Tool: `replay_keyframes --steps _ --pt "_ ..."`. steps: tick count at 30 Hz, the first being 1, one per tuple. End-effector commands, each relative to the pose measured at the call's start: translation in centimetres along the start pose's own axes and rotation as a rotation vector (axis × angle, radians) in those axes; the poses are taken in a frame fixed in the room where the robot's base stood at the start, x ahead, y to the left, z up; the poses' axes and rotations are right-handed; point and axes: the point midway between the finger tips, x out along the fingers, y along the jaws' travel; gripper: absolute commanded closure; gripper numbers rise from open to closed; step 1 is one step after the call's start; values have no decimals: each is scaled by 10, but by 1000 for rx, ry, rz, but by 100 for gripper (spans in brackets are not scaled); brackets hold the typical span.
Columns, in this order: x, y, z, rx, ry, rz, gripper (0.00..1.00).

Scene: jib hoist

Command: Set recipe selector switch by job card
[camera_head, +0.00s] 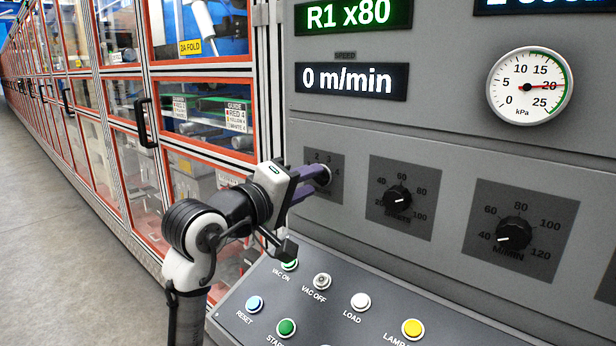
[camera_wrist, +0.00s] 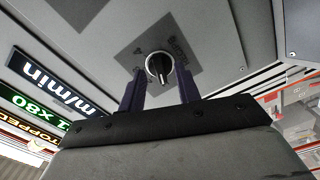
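The selector switch is a black round knob with a light pointer line; in the wrist view the selector knob (camera_wrist: 158,66) sits on a dark square plate. In the head view its plate (camera_head: 313,158) shows small numerals such as 2, 3 and 4, partly covered by my gripper. My gripper (camera_head: 316,178) has its purple fingers reaching to the panel at this knob. In the wrist view my gripper (camera_wrist: 161,82) is open, with one fingertip on each side of the knob and gaps visible; contact cannot be told. No job card is recognisable.
Two more dials, one marked 20–100 (camera_head: 398,197) and one marked 40–120 (camera_head: 514,234), stand to the right. A sloped button console (camera_head: 330,290) lies below my arm. A guide card (camera_head: 237,115) hangs in the glazed cabinets at left. The floor there is clear.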

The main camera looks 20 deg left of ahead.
Motion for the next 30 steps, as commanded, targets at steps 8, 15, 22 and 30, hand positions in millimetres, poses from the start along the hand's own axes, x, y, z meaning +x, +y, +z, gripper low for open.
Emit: replay_keyframes --steps 8,15,22,30 --pt "9 0 0 1 1 0 67" --pt "8 0 0 1 1 0 81" --pt "8 0 0 1 1 0 100" --pt "8 0 0 30 1 1 100"
